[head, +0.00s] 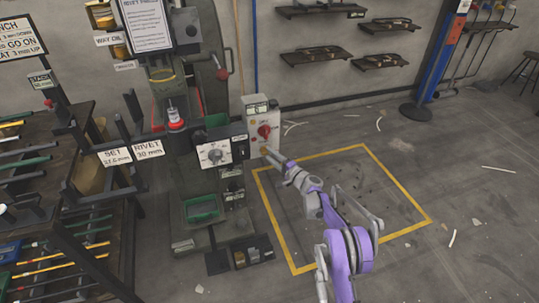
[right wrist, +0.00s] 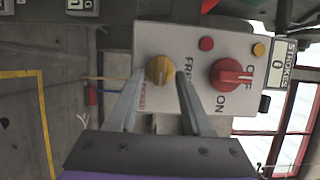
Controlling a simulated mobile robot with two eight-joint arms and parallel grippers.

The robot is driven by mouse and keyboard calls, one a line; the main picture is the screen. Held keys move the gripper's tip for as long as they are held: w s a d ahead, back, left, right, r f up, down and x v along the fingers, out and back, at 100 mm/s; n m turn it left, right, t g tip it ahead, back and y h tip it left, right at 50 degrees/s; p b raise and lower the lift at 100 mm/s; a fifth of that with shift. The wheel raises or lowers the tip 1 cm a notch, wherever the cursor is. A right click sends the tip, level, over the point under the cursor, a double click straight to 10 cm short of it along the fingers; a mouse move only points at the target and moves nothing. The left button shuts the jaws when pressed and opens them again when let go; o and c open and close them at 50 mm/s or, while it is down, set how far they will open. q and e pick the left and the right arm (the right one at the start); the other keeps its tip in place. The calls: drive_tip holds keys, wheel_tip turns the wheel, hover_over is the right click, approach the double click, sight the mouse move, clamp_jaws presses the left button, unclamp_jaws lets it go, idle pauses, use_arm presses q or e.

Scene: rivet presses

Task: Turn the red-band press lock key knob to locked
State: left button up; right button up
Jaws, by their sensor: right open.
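The press (head: 185,130) with a red band (head: 176,125) stands left of centre in the head view. Its pale control box (head: 257,112) is on the right side. The yellow lock key knob (right wrist: 160,69) shows in the right wrist view, on the box face between the FREE and red LOCKED labels; its exact pointing is hard to tell. My right gripper (right wrist: 160,74) is open, with one finger on each side of the knob and no clear grip on it. In the head view my right gripper (head: 268,153) reaches the box's lower part and hides the knob. My left gripper is out of view.
A red OFF/ON switch (right wrist: 231,76) sits beside the knob, with small red (right wrist: 206,43) and yellow (right wrist: 258,49) buttons near it. Yellow-taped floor (head: 400,190) is mostly clear.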

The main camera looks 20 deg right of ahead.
drive_tip(key=p+v, duration=0.1)
drive_tip(key=v, duration=0.8)
drive_tip(key=shift+s, duration=0.2)
